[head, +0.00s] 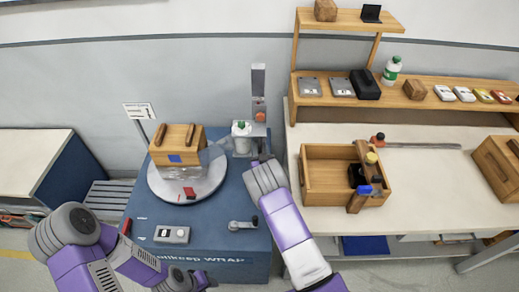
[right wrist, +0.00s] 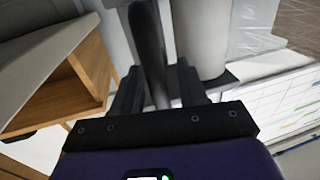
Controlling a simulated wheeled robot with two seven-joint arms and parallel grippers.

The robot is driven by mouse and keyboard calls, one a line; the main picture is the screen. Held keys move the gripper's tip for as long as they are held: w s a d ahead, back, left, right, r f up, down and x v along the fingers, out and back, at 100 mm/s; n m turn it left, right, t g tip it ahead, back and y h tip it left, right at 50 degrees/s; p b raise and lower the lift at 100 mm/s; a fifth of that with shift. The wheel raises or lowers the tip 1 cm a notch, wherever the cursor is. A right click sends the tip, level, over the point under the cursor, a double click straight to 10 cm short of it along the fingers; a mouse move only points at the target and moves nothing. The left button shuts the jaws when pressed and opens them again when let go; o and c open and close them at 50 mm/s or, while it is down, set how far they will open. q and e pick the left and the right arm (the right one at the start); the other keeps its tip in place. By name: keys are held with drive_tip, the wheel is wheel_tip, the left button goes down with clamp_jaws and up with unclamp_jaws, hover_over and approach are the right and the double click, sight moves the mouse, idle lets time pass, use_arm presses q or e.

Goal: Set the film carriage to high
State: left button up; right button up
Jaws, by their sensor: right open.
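The film carriage (head: 242,138) holds a white film roll with a green top, low beside the grey mast (head: 258,82). An orange part (head: 260,115) shows on the mast. Clear film runs from the roll to a wooden box on the turntable (head: 160,185). My right gripper (head: 262,160) is just in front of the mast's foot, right of the roll. In the right wrist view its jaws (right wrist: 157,80) are open, with a dark upright bar (right wrist: 150,45) between them; contact cannot be told. The pale roll (right wrist: 200,35) stands beyond.
The wooden box (head: 170,153) sits on the turntable. The blue wrapper base has a grey control box (head: 172,235) and a crank-like handle (head: 242,225). At right, a bench (head: 440,195) carries an open wooden crate (head: 315,198) close to my right arm.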

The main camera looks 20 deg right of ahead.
drive_tip(key=s, duration=0.7)
drive_tip(key=shift+s+a+p, duration=0.25)
drive_tip(key=shift+a+p, duration=0.15)
drive_tip(key=shift+a, duration=0.05)
drive_tip(key=shift+r, duration=0.15)
